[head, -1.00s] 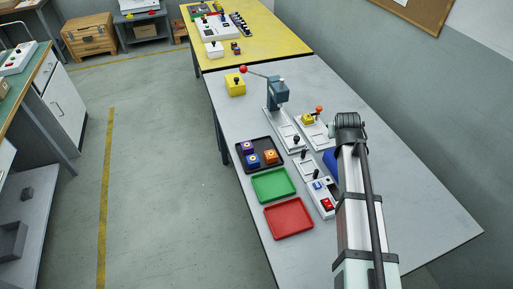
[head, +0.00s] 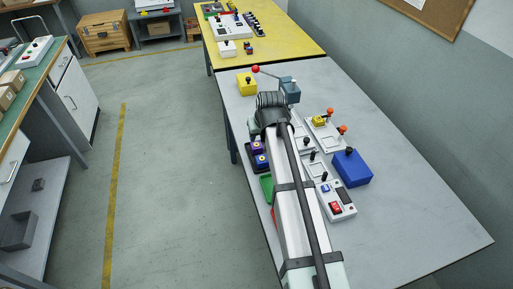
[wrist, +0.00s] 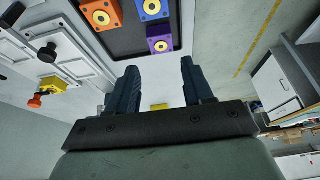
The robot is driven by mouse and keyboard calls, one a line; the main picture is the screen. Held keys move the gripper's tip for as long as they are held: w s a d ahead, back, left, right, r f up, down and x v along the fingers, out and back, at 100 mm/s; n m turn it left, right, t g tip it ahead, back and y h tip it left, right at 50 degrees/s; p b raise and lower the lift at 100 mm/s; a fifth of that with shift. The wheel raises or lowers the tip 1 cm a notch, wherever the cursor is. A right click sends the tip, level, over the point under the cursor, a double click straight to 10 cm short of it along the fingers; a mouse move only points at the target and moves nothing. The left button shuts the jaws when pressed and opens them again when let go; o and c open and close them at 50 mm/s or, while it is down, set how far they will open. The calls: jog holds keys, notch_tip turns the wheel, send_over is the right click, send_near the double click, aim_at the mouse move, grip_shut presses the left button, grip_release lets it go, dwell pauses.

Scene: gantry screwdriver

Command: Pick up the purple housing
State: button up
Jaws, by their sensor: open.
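The purple housing (head: 256,146) sits in the black tray (head: 249,165), next to a blue housing (head: 261,161), at the left of my arm. In the wrist view the purple housing (wrist: 160,39) has a yellow ring on top and lies ahead of my gripper (wrist: 158,70), roughly in line with the gap between the fingers. My gripper is open and empty, apart from the housing. The blue housing (wrist: 152,9) and an orange housing (wrist: 100,14) also show there. In the head view my arm hides the gripper and the orange housing.
A lever press (head: 289,92) stands behind my arm, with a yellow box (head: 246,86) to its left. Fixtures with knobs (head: 320,125), a blue box (head: 351,168) and a switch box (head: 337,203) stand to the right. A green tray (head: 266,188) is partly hidden. The table's right side is clear.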

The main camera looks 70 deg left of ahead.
send_over(256, 144)
jog(key=d, duration=0.3)
jog(key=f, duration=0.5)
jog(key=shift+w, duration=0.2)
jog(key=shift+a+x, duration=0.15)
jog(key=shift+x, duration=1.15)
jog(key=shift+a+x, duration=0.15)
jog(key=shift+x, duration=1.15)
jog(key=shift+s+r, duration=0.1)
jog(key=shift+r, duration=0.05)
jog(key=c, duration=0.8)
